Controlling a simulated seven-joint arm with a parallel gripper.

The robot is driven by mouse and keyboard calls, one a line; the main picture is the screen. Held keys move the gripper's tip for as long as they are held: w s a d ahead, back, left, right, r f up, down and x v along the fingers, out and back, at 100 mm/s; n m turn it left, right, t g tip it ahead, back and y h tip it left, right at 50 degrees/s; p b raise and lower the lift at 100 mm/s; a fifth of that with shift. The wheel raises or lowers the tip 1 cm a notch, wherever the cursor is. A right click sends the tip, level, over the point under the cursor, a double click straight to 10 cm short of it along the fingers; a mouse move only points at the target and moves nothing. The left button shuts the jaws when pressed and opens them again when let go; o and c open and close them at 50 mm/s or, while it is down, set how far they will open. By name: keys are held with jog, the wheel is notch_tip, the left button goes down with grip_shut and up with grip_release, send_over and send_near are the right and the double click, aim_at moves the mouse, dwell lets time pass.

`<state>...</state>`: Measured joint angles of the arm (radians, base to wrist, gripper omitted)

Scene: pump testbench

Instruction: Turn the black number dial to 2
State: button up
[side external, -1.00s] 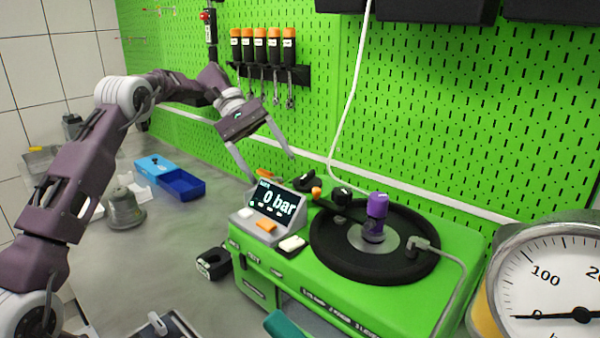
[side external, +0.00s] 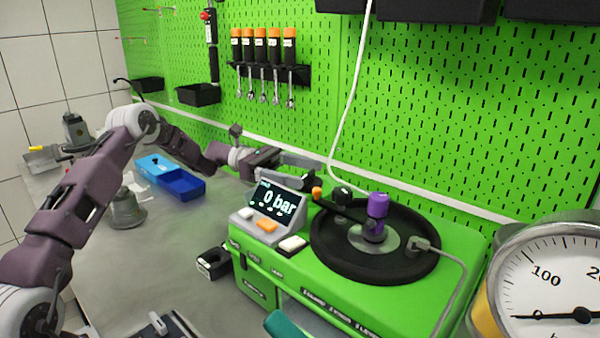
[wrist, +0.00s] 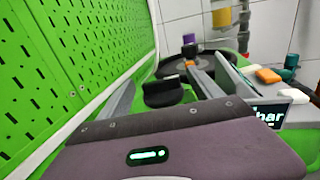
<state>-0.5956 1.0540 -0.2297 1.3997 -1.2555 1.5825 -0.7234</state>
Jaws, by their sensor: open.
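My gripper (side external: 316,172) is open and nearly horizontal, just behind the display unit of the green testbench. A black knob (wrist: 163,93) shows between its two fingers in the wrist view, without clear contact. In the side view the fingers largely cover this knob. A second black knob (side external: 342,194) with a white mark stands to the right of the fingertips, beside a small orange knob (side external: 317,193). I cannot read numbers on either knob, so I cannot tell for certain which is the number dial.
The display (side external: 275,200) reads 0 bar. A black turntable (side external: 330,250) with a purple-topped part (side external: 377,206) lies to the right. The green pegboard (side external: 440,130) and a white hose (side external: 346,110) are close behind. A blue box (side external: 184,184) stands left.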

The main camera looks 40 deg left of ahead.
jog(key=c, duration=1.4)
jog(key=shift+s+n+t+y, duration=0.2)
jog(key=shift+n+t+y, duration=0.4)
jog(key=shift+n+t, duration=0.9)
jog(key=shift+m+t, duration=0.3)
jog(key=o, duration=1.4)
jog(key=v, duration=0.8)
jog(key=shift+r, duration=0.1)
